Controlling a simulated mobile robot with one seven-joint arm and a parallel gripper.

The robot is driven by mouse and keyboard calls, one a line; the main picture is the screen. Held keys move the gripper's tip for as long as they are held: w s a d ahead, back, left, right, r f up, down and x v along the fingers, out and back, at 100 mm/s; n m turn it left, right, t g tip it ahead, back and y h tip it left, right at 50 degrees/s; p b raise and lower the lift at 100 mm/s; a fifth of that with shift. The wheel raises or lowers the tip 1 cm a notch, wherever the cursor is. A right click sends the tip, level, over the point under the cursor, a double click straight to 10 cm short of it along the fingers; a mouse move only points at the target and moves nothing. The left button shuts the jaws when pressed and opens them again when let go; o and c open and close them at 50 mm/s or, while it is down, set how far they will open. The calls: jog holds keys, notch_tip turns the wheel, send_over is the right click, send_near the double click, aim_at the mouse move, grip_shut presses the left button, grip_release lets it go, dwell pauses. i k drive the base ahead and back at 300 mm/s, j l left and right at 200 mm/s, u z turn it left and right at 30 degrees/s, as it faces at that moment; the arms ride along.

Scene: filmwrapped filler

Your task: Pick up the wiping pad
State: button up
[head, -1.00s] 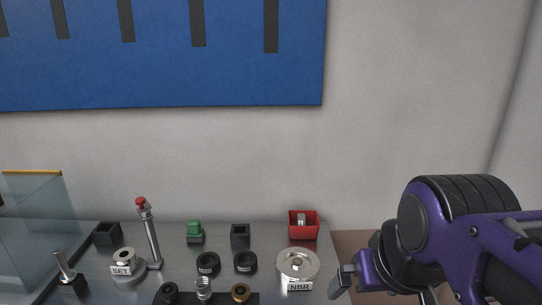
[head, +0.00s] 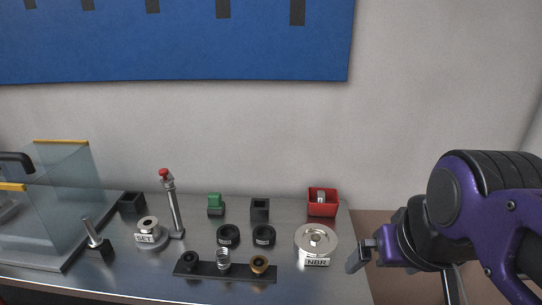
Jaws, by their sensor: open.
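A small green block (head: 215,203) with a darker base stands toward the back of the steel bench, left of centre. It may be the wiping pad, but I cannot tell for sure at this size. My gripper (head: 403,272) is at the right, beyond the bench's right end in the picture. It is open, with no object seen in it, and well apart from the green block. Part of its fingers is hidden by the purple hand.
The steel bench (head: 125,268) holds a red bin (head: 322,208), a round metal dish labelled NBR (head: 316,238), black rings (head: 228,235), a dark strip with small parts (head: 205,270), a SET piece (head: 149,236), a red-topped post (head: 174,207) and a glass enclosure (head: 70,200).

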aim_at(216, 206)
jog(key=j, duration=0.75)
jog(key=i+j, duration=0.1)
jog(key=j, duration=0.65)
